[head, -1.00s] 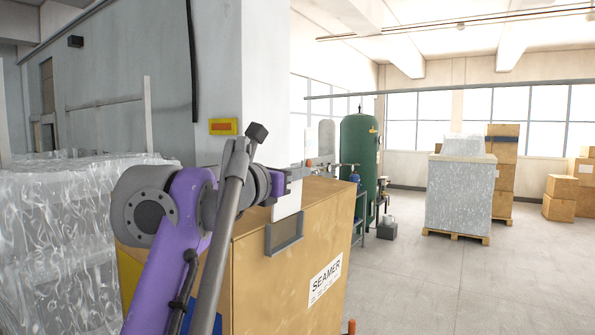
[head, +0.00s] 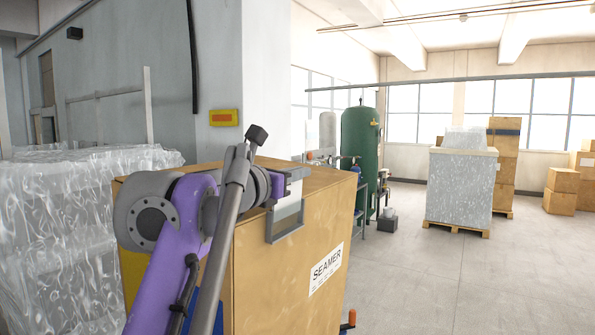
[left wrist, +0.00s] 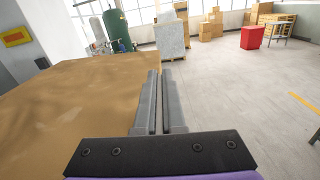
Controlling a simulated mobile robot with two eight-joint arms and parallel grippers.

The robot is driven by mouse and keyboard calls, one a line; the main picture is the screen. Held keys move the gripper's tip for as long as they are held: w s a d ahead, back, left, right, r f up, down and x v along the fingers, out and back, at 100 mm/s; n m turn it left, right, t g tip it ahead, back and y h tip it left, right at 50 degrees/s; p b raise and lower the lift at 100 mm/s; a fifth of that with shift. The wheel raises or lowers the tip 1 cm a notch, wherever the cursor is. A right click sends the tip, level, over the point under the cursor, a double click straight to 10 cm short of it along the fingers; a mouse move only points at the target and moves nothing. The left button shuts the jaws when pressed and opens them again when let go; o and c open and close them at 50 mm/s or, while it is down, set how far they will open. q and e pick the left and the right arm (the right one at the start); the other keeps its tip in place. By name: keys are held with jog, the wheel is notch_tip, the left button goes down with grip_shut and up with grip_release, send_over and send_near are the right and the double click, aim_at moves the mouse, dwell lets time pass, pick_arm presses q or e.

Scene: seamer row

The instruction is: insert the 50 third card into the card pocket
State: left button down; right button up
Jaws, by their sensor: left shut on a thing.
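The white card (head: 288,208) hangs from my left gripper (head: 295,175) in the head view. The gripper is shut on its upper part at the top edge of the brown seamer box (head: 305,250). The grey card pocket (head: 271,232) is on the box's side, and the card's lower part overlaps its frame. I cannot tell how deep the card sits. In the left wrist view the fingers (left wrist: 159,95) are close together beside the box edge; the card's face is hidden there. My right gripper is not in view.
A film-wrapped stack (head: 65,235) stands at the left. A green tank (head: 359,150) stands behind the box. A wrapped pallet load (head: 459,190) and cartons (head: 560,190) stand farther right. The floor between is clear. A red cabinet (left wrist: 252,37) shows in the left wrist view.

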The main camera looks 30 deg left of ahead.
pick_arm(q)
jog(key=shift+a+f, duration=0.1)
jog(key=shift+f, duration=0.75)
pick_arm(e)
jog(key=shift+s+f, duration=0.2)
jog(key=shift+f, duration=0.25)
pick_arm(q)
jog(key=c, duration=0.9)
grip_release()
jog(key=shift+c, duration=0.2)
jog(key=s+b, duration=0.1)
jog(key=s, duration=0.9)
jog(key=shift+s+a, duration=0.4)
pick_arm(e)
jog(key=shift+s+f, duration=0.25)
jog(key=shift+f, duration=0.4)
